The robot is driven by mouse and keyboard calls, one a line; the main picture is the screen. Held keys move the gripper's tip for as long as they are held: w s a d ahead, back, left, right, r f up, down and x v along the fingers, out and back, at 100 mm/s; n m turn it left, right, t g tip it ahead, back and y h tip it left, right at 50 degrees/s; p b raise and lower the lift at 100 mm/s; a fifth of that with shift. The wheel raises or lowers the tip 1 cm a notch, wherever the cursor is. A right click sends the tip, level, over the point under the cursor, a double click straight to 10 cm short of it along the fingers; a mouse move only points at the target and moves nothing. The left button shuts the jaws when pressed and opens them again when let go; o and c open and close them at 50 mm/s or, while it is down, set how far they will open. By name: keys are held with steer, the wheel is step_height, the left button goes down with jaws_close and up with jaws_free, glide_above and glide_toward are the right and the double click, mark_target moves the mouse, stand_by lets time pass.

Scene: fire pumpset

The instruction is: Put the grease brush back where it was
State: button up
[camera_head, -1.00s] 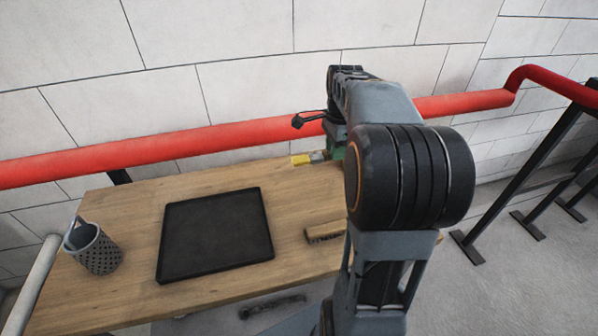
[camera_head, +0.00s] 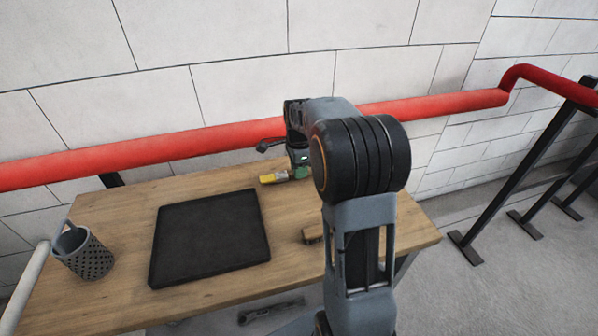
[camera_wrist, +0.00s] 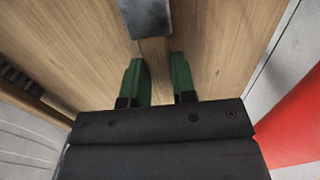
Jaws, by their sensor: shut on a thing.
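My gripper (camera_head: 299,165) is over the back of the wooden table (camera_head: 130,205), near the red pipe. The grease brush (camera_head: 274,178) shows as a yellow end with a grey metal band, sticking out to the left from the gripper. In the wrist view my gripper (camera_wrist: 160,68) has two green fingers, and the grey band of the grease brush (camera_wrist: 147,18) shows just beyond their tips. The gripper is shut on the brush; the gripped part is hard to tell from the wood behind it.
A black tray (camera_head: 210,240) lies mid-table. A perforated grey cup (camera_head: 86,258) stands at left. A wooden brush (camera_head: 313,235) lies right of the tray, partly behind my arm. The red pipe (camera_head: 215,140) runs along the wall behind the table.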

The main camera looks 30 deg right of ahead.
steer(key=shift+f, duration=0.45)
steer(key=shift+f, duration=0.15)
steer(key=o, duration=0.9)
step_height(320, 180, up, 12)
steer(key=f+p, duration=0.1)
steer(key=p, duration=0.1)
steer(key=s+a+f+n+t, duration=0.1)
steer(key=s+a+f+n, duration=0.1)
steer(key=s+a+n, duration=0.2)
steer(key=s+a+f+n+t, duration=0.1)
steer(key=s+a+n, duration=0.3)
steer(key=s+n, duration=0.4)
steer(key=s+a+f+n+t, duration=0.1)
steer(key=s+a+f+n, duration=0.1)
steer(key=s+a+n, duration=0.2)
steer(key=shift+s+f+n, duration=0.15)
steer(key=shift+s+n, duration=0.35)
steer(key=shift+n, duration=0.5)
steer(key=shift+s+f+n, duration=0.15)
steer(key=shift+s+n, duration=0.35)
steer(key=shift+n, duration=0.5)
